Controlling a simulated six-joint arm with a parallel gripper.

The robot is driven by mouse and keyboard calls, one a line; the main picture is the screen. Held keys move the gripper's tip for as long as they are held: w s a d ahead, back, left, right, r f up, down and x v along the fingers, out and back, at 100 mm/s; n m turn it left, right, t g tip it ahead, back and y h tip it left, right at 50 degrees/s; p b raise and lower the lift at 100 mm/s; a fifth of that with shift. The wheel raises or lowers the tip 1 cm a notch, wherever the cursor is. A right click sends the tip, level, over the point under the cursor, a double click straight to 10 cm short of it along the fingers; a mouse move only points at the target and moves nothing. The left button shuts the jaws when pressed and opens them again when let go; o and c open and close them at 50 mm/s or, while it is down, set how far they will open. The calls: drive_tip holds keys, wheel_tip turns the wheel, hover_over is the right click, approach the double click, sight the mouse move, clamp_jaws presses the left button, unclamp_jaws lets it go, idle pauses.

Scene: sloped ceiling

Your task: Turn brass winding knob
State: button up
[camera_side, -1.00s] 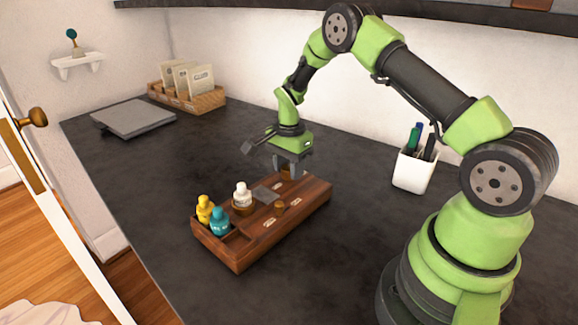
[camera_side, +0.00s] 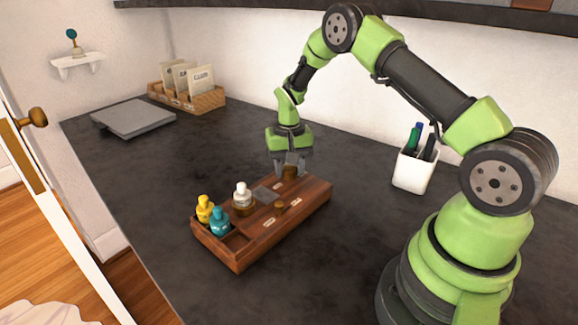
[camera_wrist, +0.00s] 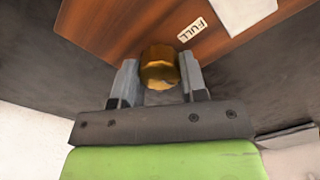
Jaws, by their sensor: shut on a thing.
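The brass winding knob (camera_wrist: 160,64) stands on the wooden box (camera_wrist: 110,30) between the two fingers of my gripper (camera_wrist: 160,82) in the wrist view. My gripper is shut on the knob, with a finger on either side. In the side view my gripper (camera_side: 290,169) points down at the far right end of the wooden box (camera_side: 240,259), and the knob (camera_side: 289,173) shows partly between the fingers. A label reading "FULL" (camera_wrist: 192,30) lies beside the knob on the box top.
Yellow (camera_side: 204,210), teal (camera_side: 220,222) and white (camera_side: 242,196) bottles stand at the box's left part. A white pen cup (camera_side: 413,172) stands to the right. The counter (camera_side: 330,260) before the box is clear.

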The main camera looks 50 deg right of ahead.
drive_tip(key=n, duration=0.4)
drive_tip(key=shift+n, duration=0.3)
drive_tip(key=n, duration=0.3)
drive_tip(key=shift+n, duration=0.3)
drive_tip(key=n, duration=0.3)
drive_tip(key=shift+n, duration=2.2)
drive_tip(key=o, duration=0.9)
drive_tip(key=shift+r, duration=0.1)
